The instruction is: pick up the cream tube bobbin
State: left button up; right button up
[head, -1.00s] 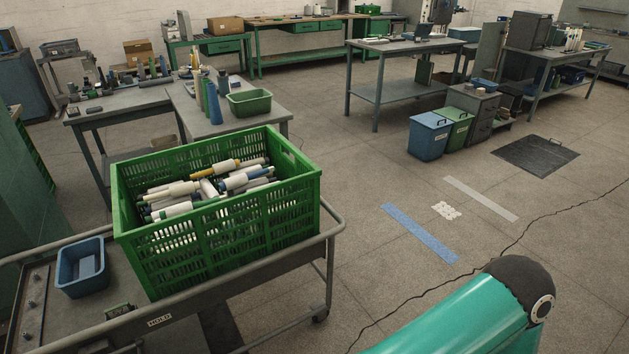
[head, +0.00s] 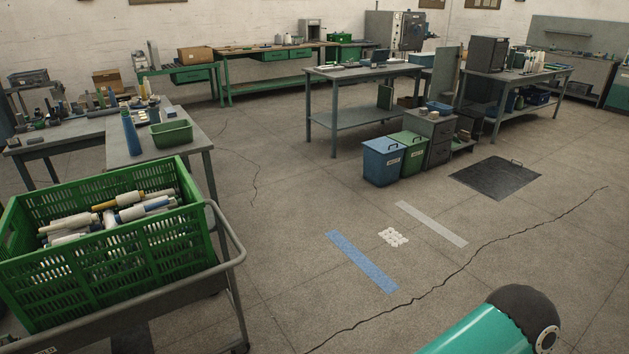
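Several bobbins (head: 110,216) lie jumbled in a green slatted crate (head: 105,262) at the lower left of the head view. They carry white or cream windings on tubes of different colours, some yellow and some blue. A pale, cream-looking bobbin (head: 68,223) lies toward the left of the pile, but I cannot tell for certain whether it is the cream tube one. The crate's near wall hides the lower part of the pile. Neither of my grippers is in view. Only part of my teal arm shows at the bottom right.
The crate stands on a grey trolley (head: 228,262) with a rail. Behind it a table (head: 118,144) holds a green bin (head: 171,134) and tall tubes. Blue (head: 382,161) and green (head: 409,152) bins stand at centre.

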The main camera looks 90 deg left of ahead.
aim_at(86, 219)
jog(key=z, duration=0.75)
jog(key=i, duration=0.2)
jog(key=u, duration=3.5)
jog(key=i, duration=0.35)
jog(key=u, duration=2)
jog(key=k, duration=0.4)
jog(key=u, duration=0.55)
jog(key=i, duration=1.45)
jog(key=z, duration=0.5)
